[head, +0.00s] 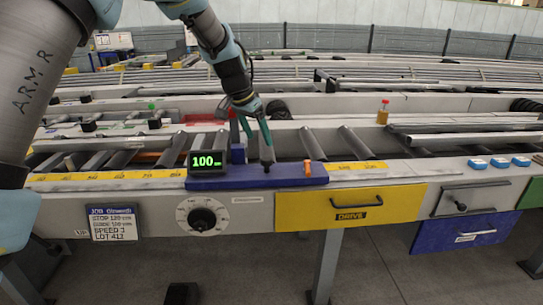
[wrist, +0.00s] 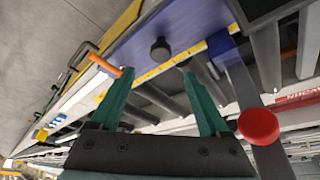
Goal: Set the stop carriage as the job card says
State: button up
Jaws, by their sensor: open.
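The blue stop carriage (head: 225,183) sits on the front rail over a yellow scale (head: 120,176). Its display (head: 207,162) reads 100 in green. An orange lever (head: 307,168) stands upright at its right end. The job card (head: 113,222) hangs at the front left; its small print seems to read stop 120, speed 3, lot 412. My gripper (head: 259,140) is open and empty above the carriage. In the wrist view, a black knob (wrist: 160,48) on the carriage shows beyond the fingertips, and the orange lever (wrist: 125,73) appears near the left finger, contact unclear.
A dial (head: 202,217) is on the front panel, beside a yellow DRIVE drawer (head: 350,207). A blue drawer (head: 468,232) hangs to the right. Rollers (head: 310,144) lie behind the rail. A red knob (wrist: 258,126) shows close to my right finger in the wrist view.

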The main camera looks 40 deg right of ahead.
aim_at(266, 159)
jog(key=p+x, duration=0.2)
jog(key=x, duration=0.7)
jog(key=shift+f, duration=0.3)
jog(key=shift+w, duration=0.1)
grip_shut()
dwell(0.9)
